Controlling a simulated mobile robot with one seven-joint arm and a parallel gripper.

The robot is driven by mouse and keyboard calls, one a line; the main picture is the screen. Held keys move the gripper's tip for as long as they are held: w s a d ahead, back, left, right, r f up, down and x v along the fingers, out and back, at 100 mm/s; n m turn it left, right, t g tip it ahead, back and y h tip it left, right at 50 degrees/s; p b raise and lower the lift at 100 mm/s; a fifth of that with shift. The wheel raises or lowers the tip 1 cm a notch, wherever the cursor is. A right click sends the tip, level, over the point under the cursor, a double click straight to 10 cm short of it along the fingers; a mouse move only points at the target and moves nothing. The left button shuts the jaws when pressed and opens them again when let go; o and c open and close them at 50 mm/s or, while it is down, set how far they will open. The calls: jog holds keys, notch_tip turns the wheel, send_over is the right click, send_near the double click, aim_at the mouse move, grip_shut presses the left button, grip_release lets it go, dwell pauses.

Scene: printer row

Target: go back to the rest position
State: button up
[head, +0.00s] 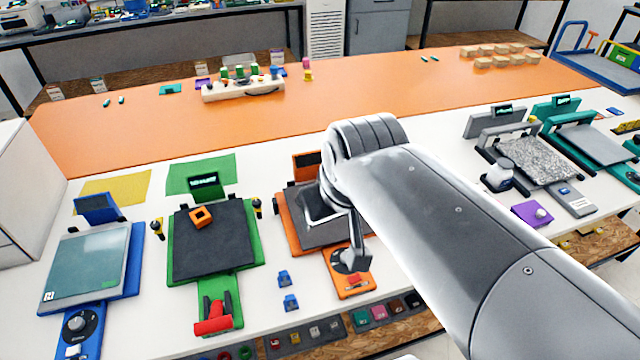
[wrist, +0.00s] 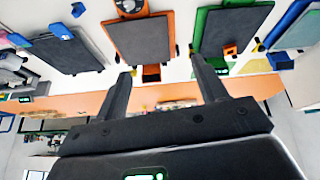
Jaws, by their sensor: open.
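My gripper (wrist: 160,68) shows in the wrist view with its two dark fingers spread apart and nothing between them. In the head view my arm reaches in from the lower right, and its end is over the orange printer (head: 355,284). The arm hides part of that printer and most of my gripper. In the wrist view the orange printer's dark bed (wrist: 142,38) lies beyond the fingertips; I cannot tell the exact height between them.
A green printer (head: 256,247) with an orange block (head: 202,217) on its bed and a blue printer (head: 133,262) stand to the left. Grey (head: 572,200) and teal (head: 625,162) printers stand at right. A white caddy (head: 215,94) stands on the orange strip (head: 130,133), which has clear stretches.

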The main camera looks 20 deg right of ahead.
jog(key=shift+s+d+f+m, duration=0.25)
jog(key=shift+s+m, duration=0.15)
jog(key=shift+s, duration=0.2)
jog(key=shift+s+d+f+m, duration=0.25)
jog(key=shift+s+m, duration=0.15)
jog(key=shift+s, duration=0.15)
dwell(0.5)
